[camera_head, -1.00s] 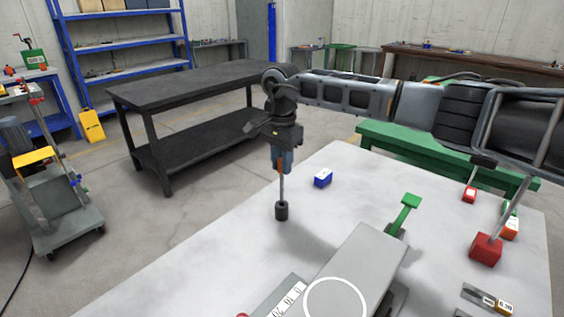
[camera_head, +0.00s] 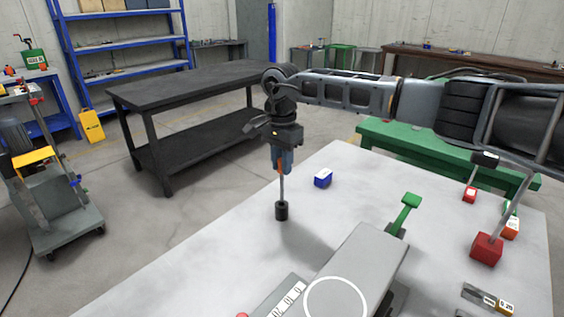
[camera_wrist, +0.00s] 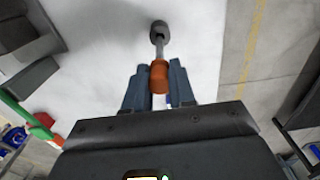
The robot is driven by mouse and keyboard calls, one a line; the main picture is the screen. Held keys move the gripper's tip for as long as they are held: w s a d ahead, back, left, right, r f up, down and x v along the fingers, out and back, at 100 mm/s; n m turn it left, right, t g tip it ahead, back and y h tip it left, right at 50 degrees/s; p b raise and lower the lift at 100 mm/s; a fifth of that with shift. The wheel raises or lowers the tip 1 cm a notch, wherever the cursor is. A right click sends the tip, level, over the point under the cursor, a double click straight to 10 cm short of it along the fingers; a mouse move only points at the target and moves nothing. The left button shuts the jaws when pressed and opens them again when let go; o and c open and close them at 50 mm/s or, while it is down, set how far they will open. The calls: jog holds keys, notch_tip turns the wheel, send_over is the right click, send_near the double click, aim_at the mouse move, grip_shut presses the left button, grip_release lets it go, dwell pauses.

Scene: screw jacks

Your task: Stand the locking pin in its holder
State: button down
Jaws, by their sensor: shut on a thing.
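The locking pin has an orange grip (camera_wrist: 159,77) and a thin grey metal shaft (camera_head: 282,188). My gripper (camera_head: 281,168) points down over the left part of the light grey table (camera_head: 210,250) and is shut on the orange grip. The pin hangs upright below the fingers. A dark, short cylinder (camera_head: 281,211), which looks like the holder, is at the pin's lower end and also shows in the wrist view (camera_wrist: 158,32). The shaft's tip is hidden at the cylinder's top; I cannot tell how deep it sits.
A grey jack plate (camera_head: 358,262) with a green lever (camera_head: 407,210) lies nearer the front. Red blocks (camera_head: 486,248) with rods stand at right. The table around the cylinder's left and front is clear.

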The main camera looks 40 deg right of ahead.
jog(key=b, duration=0.4)
send_over(282, 201)
jog(key=shift+w+d+f, duration=0.1)
jog(key=shift+w+f, duration=0.05)
jog(key=shift+f, duration=1.35)
jog(key=shift+w+d+f, duration=0.1)
jog(key=shift+f, duration=1.35)
jog(key=c, duration=0.9)
grip_release()
jog(key=shift+o, duration=0.2)
jog(key=shift+r, duration=3.9)
